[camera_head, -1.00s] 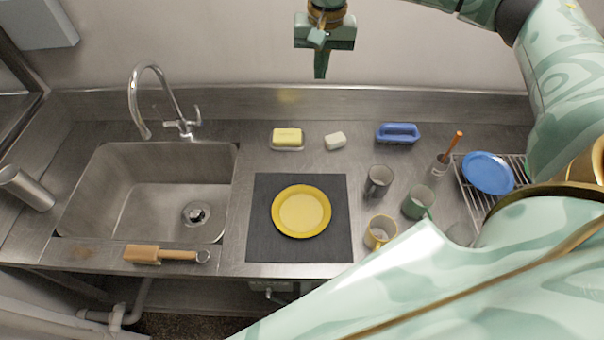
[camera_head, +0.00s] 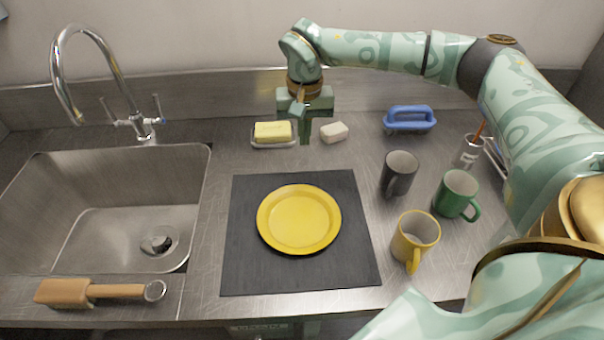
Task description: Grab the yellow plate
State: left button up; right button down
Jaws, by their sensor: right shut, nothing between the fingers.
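The yellow plate (camera_head: 299,219) lies flat on a dark square mat (camera_head: 245,275) on the steel counter, fully in view. My right gripper (camera_head: 305,138) hangs fingers down at the back of the counter, between the butter-like yellow block and the white block. It is shut and empty. It is behind the plate, apart from it. My left gripper is not in view.
A sink (camera_head: 90,225) is at left with a tap (camera_head: 140,125); a wooden-handled brush (camera_head: 95,292) lies in front. A yellow block (camera_head: 272,131) on a dish, a white block (camera_head: 334,132) and a blue brush (camera_head: 409,119) stand behind. Grey (camera_head: 398,174), green (camera_head: 456,194) and yellow (camera_head: 414,238) mugs stand right.

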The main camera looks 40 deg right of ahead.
aim_at(306, 184)
notch_tip(306, 184, down, 10)
jog(key=b, duration=0.2)
jog(key=shift+s+r+b, duration=0.1)
jog(key=shift+r+b, duration=0.1)
jog(key=shift+b, duration=0.1)
jog(key=s+a, duration=0.1)
jog(key=s, duration=0.1)
jog(key=shift+s+a, duration=0.6)
jog(key=shift+s, duration=0.1)
jog(key=shift+r, duration=0.1)
